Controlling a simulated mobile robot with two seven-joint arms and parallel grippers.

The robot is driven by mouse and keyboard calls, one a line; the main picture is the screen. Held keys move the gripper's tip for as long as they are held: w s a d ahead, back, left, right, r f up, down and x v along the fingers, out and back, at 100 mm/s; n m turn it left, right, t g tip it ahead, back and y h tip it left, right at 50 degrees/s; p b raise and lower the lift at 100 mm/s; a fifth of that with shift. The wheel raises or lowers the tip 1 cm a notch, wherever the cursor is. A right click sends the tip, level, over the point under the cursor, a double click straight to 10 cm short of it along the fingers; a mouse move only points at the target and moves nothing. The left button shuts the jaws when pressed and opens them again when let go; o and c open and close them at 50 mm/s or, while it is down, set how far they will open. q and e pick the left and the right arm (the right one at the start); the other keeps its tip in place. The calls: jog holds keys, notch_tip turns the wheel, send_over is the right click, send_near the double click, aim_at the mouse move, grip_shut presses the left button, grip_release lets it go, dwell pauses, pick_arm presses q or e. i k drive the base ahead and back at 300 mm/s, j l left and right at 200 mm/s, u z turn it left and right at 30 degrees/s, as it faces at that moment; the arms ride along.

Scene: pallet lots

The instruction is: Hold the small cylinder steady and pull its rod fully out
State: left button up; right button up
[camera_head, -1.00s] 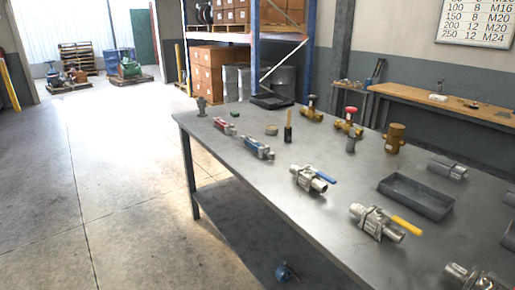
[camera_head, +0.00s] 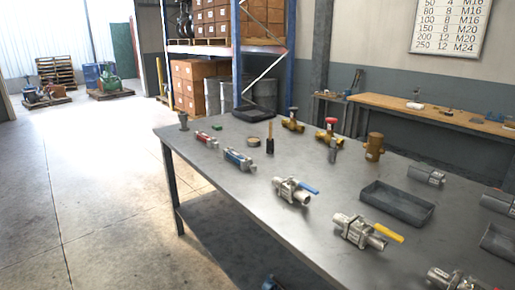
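A small red-bodied cylinder (camera_head: 206,139) with grey metal ends lies near the left end of the grey metal table. A larger blue-bodied cylinder (camera_head: 237,159) with metal ends lies just in front of it and to the right. They lie apart, and nothing holds either one. At this distance I cannot tell how far a rod stands out of either. Neither of my grippers is in view.
The table (camera_head: 228,206) also bears a blue-handled valve (camera_head: 291,191), a yellow-handled valve (camera_head: 357,231), a dark open tray (camera_head: 397,203) and brass fittings. A wooden bench (camera_head: 440,111) stands behind. The floor (camera_head: 110,180) to the left is clear.

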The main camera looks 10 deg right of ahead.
aim_at(253, 167)
jog(key=i+j+z, duration=0.15)
jog(key=z, duration=0.75)
jog(key=i+j+z, duration=0.1)
jog(key=j+z, duration=0.45)
jog(key=j, duration=0.15)
jog(key=i+j+z, duration=0.1)
jog(key=j+z, duration=0.35)
jog(key=j, duration=2.65)
jog(key=k+z, duration=0.05)
